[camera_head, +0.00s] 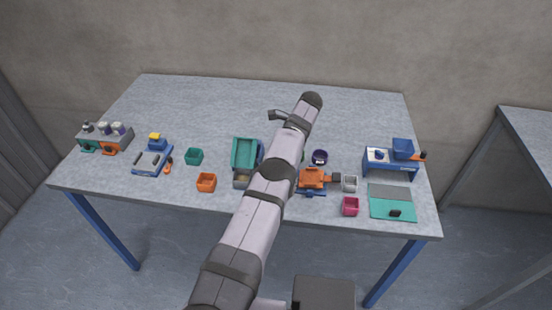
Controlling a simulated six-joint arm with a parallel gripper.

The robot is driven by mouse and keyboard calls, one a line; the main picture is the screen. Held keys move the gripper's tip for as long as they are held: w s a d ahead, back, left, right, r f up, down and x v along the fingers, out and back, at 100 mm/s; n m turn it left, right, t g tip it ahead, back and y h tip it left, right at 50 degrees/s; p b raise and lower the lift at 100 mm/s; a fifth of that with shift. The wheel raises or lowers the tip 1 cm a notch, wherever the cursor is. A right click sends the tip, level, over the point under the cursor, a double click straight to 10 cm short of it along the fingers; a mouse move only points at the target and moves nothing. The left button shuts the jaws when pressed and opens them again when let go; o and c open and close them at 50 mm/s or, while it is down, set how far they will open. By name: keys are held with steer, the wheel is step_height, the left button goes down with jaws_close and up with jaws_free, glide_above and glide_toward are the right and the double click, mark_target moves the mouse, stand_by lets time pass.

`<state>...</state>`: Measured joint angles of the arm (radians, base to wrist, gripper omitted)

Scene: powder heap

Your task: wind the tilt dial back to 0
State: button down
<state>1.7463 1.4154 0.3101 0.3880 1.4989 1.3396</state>
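No dial marked as the tilt dial can be made out for certain at this size. A blue and white device (390,166) with a blue hopper (402,148) stands at the right, with an orange and black knob (421,155) on its right side. An orange unit (312,178) on a blue base stands right of my arm. A teal bin (246,152) stands left of my arm, partly hidden by it. My gripper (275,115) is small and dark, above the far middle of the table, apart from these devices. Its fingers are too small to read.
On the grey table (210,105) are a grey rack (105,137), a blue device (152,160), a teal box (194,156), an orange box (206,182), a purple cup (319,157), a pale box (349,183), a pink box (350,206) and a teal mat (380,209). The back is clear.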

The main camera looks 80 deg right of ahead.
steer(key=shift+r, duration=0.1)
stand_by(0.3)
steer(key=c, duration=1.8)
jaws_free()
steer(key=shift+c, duration=0.2)
steer(key=shift+r, duration=0.65)
step_height(320, 180, up, 9)
steer(key=p, duration=0.7)
steer(key=shift+f, duration=0.15)
steer(key=shift+o, duration=0.6)
